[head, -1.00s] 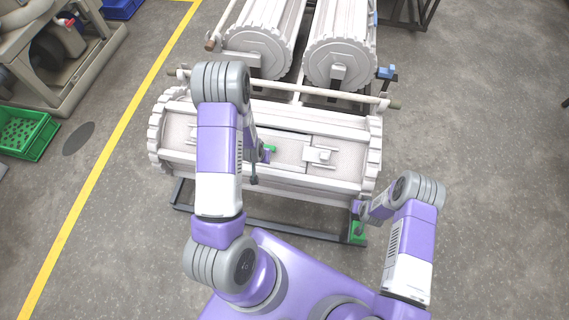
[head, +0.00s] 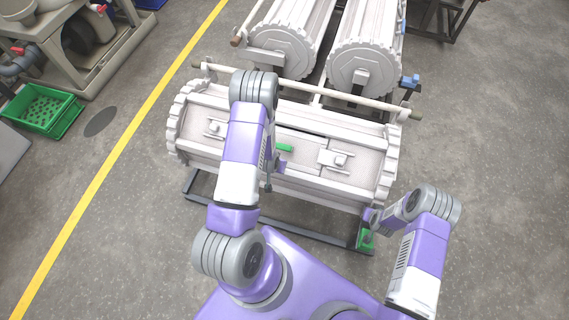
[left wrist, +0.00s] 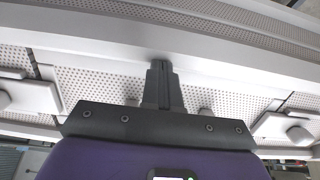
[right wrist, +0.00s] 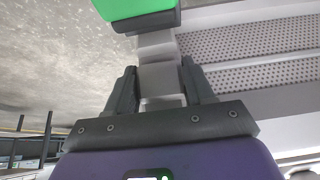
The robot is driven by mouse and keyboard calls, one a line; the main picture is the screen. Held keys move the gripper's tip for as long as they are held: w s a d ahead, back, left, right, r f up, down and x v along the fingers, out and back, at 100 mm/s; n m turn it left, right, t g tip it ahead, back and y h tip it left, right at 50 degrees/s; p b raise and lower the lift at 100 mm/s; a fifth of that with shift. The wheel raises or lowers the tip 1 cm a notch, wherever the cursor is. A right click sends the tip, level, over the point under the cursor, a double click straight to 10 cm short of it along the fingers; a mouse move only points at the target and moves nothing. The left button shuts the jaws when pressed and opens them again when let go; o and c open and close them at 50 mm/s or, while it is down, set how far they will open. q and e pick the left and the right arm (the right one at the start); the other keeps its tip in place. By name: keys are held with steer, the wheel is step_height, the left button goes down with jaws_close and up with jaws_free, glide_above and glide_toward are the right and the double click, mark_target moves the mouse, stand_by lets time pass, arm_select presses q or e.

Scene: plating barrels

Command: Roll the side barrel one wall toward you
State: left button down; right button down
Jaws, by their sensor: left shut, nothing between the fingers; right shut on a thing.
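The side barrel (head: 225,163) is the white ribbed one lying crosswise in front of me, with toothed end rims and perforated wall panels. My left arm hides part of the barrel.
The barrel's dark stand (head: 290,230) runs along the floor close to my base. Two more white barrels (head: 285,45) lie behind, beyond a pale crossbar (head: 320,90). A green crate (head: 42,110) is at the left. The floor at the right is clear.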

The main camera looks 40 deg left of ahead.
arm_select(q)
steer(key=shift+s+d+f, duration=0.15)
steer(key=shift+s+f, duration=0.25)
arm_select(e)
steer(key=shift+w+r, duration=0.15)
steer(key=shift+w, duration=0.05)
steer(key=c, duration=0.8)
jaws_free()
steer(key=shift+o, duration=1)
arm_select(q)
steer(key=shift+w, duration=0.1)
arm_select(e)
steer(key=shift+o, duration=0.5)
steer(key=shift+s, duration=0.1)
